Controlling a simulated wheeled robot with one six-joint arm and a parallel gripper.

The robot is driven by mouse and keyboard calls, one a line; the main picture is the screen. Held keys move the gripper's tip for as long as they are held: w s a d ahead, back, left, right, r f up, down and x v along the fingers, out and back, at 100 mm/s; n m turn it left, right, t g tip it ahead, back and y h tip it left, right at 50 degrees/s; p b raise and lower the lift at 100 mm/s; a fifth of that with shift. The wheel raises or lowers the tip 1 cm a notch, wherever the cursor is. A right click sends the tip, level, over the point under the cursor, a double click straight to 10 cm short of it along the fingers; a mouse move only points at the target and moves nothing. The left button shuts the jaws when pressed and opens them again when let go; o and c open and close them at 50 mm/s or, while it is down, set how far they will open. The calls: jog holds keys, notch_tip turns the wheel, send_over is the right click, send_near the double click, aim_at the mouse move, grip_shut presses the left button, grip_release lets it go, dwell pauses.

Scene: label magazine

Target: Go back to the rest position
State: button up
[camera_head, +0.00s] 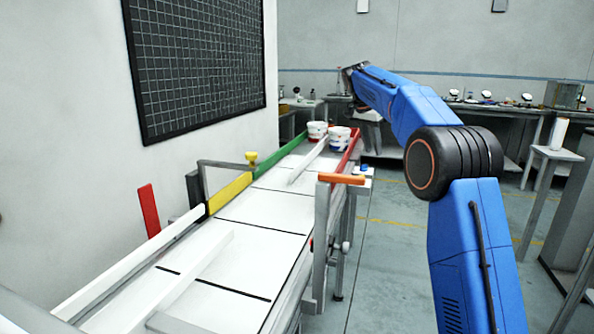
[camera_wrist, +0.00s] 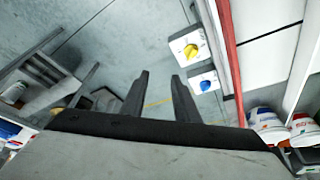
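My blue arm reaches up and away at the right of the head view, with my gripper (camera_head: 352,78) at its far end, partly hidden by the arm. In the wrist view my gripper (camera_wrist: 160,75) shows two dark fingers apart, with nothing between them but floor behind. It is off to the right of the long white table (camera_head: 262,211). Two white tubs with coloured labels, a left one (camera_head: 317,130) and a right one (camera_head: 340,139), stand at the table's far end. Tubs also show at the right edge of the wrist view (camera_wrist: 267,122).
Green, yellow and red rails edge the table, and an orange-topped post (camera_head: 341,179) stands on its right side. Yellow (camera_wrist: 190,51) and blue (camera_wrist: 206,86) knobs sit beside the red rail. A workbench (camera_head: 450,102) runs along the back wall. Floor right of the table is open.

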jog(key=s+d+n+t+y, duration=0.1)
jog(key=s+n, duration=0.2)
jog(key=s, duration=1.2)
jog(key=s+d+n+y, duration=0.1)
jog(key=s+d+n, duration=0.15)
jog(key=s, duration=1.25)
jog(key=s+f+n, duration=0.2)
jog(key=s+f, duration=0.4)
jog(key=s, duration=0.4)
jog(key=s+a+f+n+t+y, duration=0.1)
jog(key=s+f, duration=0.6)
jog(key=s, duration=0.4)
jog(key=s+f+n, duration=0.2)
jog(key=s+f, duration=0.5)
jog(key=s, duration=0.3)
jog(key=shift+s+a+f+n+y, duration=0.15)
jog(key=shift+a+f+n+y, duration=0.05)
jog(key=shift+n+y, duration=0.15)
